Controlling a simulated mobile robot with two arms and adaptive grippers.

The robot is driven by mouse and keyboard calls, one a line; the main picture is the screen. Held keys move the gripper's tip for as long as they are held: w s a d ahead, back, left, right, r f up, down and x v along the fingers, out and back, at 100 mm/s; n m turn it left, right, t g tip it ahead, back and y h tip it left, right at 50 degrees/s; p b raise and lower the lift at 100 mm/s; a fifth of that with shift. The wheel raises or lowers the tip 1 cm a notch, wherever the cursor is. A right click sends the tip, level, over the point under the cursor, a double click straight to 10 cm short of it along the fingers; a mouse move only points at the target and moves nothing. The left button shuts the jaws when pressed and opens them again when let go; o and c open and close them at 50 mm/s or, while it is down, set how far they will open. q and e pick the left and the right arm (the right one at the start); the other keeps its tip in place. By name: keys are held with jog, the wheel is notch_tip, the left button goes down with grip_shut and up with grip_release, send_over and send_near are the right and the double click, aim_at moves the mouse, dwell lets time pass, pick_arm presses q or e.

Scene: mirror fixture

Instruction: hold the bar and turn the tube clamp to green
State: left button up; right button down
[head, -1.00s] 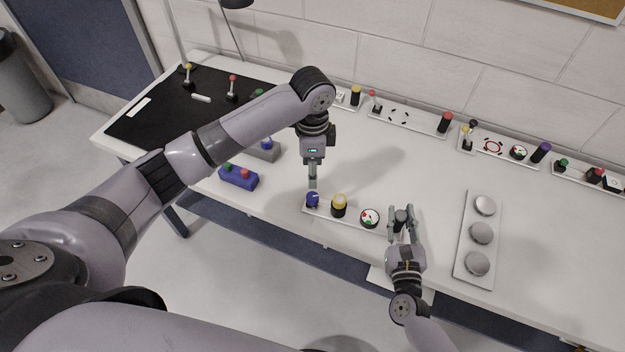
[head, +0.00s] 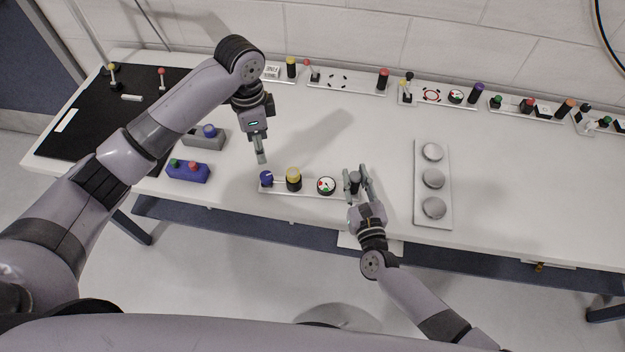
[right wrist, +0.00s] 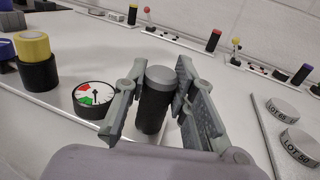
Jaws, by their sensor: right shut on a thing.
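A pale strip (head: 308,190) at the table's front edge carries a blue knob (head: 266,178), a black cylinder with a yellow top (head: 293,180), a round dial (head: 326,186) and a dark upright bar (head: 354,182). The dial (right wrist: 95,98) shows green and red marks and a dark needle. My right gripper (head: 358,180) is shut on the bar, with a finger on each side of it; the bar's grey top (right wrist: 162,77) stands between the fingers. My left gripper (head: 262,158) points down just above the blue knob; its fingers overlap, so their opening is unclear. Which part is the tube clamp is not clear.
A plate with several grey discs (head: 418,200) lies right of my right gripper. A blue box with buttons (head: 188,173) and a grey box (head: 203,140) sit to the left. Panels with knobs and levers (head: 345,86) line the wall. The middle of the table is clear.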

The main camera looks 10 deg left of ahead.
aim_at(266, 175)
pick_arm(q)
notch_tip(266, 175, down, 12)
jog(key=n, duration=1)
jog(key=shift+f+n, duration=0.1)
jog(key=shift+n, duration=0.3)
jog(key=shift+c, duration=0.6)
